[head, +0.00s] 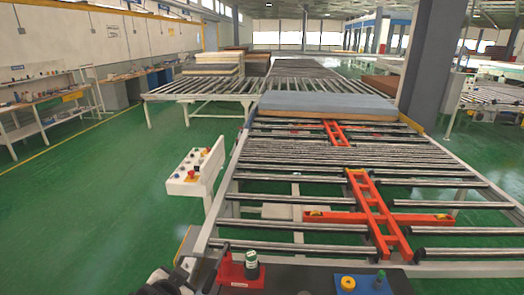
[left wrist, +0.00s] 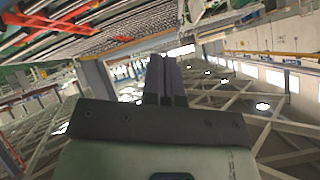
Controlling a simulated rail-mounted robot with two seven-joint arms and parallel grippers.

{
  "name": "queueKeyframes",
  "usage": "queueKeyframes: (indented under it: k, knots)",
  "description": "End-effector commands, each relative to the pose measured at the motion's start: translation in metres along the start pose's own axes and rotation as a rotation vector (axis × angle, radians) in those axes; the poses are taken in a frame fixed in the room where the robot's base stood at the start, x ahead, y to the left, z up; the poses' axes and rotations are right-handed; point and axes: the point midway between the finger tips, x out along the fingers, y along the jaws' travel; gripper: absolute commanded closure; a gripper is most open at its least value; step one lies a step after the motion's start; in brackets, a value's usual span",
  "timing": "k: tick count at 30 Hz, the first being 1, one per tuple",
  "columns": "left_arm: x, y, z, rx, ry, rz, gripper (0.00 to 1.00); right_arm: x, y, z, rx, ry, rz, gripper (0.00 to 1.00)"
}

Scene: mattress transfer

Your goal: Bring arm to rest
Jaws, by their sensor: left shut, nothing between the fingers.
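My left gripper (left wrist: 163,80) shows in the left wrist view with its two dark fingers together and nothing between them. The wrist is tilted, so that view looks past the fingers toward the ceiling beams and windows. In the head view a dark part that looks like my left arm shows at the bottom edge, left of the conveyor; its fingers are not clear there. My right gripper is in neither view. A mattress (head: 325,105) with a grey-blue top lies flat on the far part of the roller conveyor (head: 465,268).
A white control box (head: 195,172) with buttons stands at the conveyor's left side. Orange-red transfer rails (head: 370,205) run between the rollers. A red block (head: 238,272) and a dark panel with knobs sit at the near edge. Stacked mattresses (head: 213,66) stand farther back. Green floor (head: 110,200) is clear at left.

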Motion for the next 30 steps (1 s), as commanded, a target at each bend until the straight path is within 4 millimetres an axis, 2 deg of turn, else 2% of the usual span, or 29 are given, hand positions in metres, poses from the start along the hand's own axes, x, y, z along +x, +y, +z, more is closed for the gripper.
queueKeyframes:
  k: [3, 8, 14, 21, 24, 30]
  knots:
    - [-0.027, 0.013, 0.019, -0.033, 0.030, -0.003, 1.00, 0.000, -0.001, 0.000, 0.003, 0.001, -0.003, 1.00]
    - [-0.054, 0.032, 0.063, -0.115, 0.021, 0.004, 1.00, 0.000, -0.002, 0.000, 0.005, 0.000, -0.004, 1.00]
    - [-0.084, 0.065, 0.143, -0.245, -0.070, 0.041, 1.00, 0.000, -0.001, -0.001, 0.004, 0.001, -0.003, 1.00]
    - [-0.109, 0.119, 0.249, -0.347, -0.297, 0.127, 1.00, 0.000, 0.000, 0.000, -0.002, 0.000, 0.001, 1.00]
    - [-0.119, 0.140, 0.282, -0.366, -0.385, 0.160, 1.00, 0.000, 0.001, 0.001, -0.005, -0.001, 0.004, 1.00]
    - [-0.144, 0.177, 0.335, -0.379, -0.527, 0.222, 1.00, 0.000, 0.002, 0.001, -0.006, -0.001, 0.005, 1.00]
